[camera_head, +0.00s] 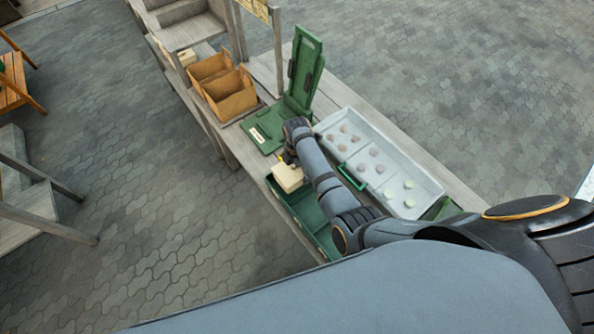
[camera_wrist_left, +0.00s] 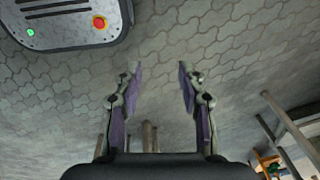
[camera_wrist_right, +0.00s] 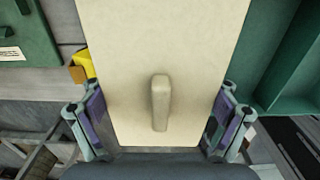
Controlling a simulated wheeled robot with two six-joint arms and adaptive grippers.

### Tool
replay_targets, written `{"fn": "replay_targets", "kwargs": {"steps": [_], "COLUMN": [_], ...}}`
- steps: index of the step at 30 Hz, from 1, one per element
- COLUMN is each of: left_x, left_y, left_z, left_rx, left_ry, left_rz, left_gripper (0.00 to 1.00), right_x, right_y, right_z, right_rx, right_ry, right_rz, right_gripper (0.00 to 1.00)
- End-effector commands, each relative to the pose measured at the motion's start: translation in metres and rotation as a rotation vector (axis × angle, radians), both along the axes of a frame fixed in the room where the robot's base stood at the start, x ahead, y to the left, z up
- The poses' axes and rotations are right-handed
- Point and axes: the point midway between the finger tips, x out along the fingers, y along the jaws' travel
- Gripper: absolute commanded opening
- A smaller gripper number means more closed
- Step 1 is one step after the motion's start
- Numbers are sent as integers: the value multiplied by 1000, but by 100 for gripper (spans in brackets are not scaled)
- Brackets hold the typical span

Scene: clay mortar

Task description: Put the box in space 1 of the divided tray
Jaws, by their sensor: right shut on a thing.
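My left gripper (camera_wrist_left: 160,85) is open and empty over the paving.
A pale grey tray (camera_head: 425,180) with several round pieces stands right of my right arm. An open green case (camera_head: 262,130) with a raised lid (camera_head: 305,70) and brown bins (camera_head: 230,95) stand farther along the bench. A post (camera_head: 278,50) rises nearby.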

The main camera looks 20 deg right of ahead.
Motion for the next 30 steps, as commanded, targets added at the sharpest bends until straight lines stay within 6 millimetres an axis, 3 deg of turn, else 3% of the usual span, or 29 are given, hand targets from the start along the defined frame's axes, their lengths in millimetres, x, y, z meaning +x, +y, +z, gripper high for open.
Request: {"fn": "replay_targets", "kwargs": {"steps": [1, 4, 12, 18, 19, 21, 30], "left_x": [10, 15, -15, -17, -16, -13, -4], "left_y": [0, 0, 1, 1, 1, 1, 1], "left_z": [2, 2, -3, -4, -4, -3, -2], "left_rx": [0, 0, 2, 2, 2, 2, 1], "left_ry": [-16, -22, 23, 26, 24, 20, 5], "left_rz": [-1, 0, 1, 1, 1, 1, -1], "left_gripper": [40, 40, 40, 40, 40, 40, 40], "right_x": [0, 0, 0, 0, 0, 0, 1], "right_y": [0, 0, 0, 0, 0, 0, 0], "right_z": [1, 0, -8, -10, -10, -10, -10], "right_rx": [0, 0, 0, 0, 0, 0, 1], "right_ry": [1, 0, -1, -1, -1, -1, -2], "right_rz": [0, 0, -1, -1, -1, -1, -1], "right_gripper": [53, 53, 53, 53, 92, 100, 100]}}
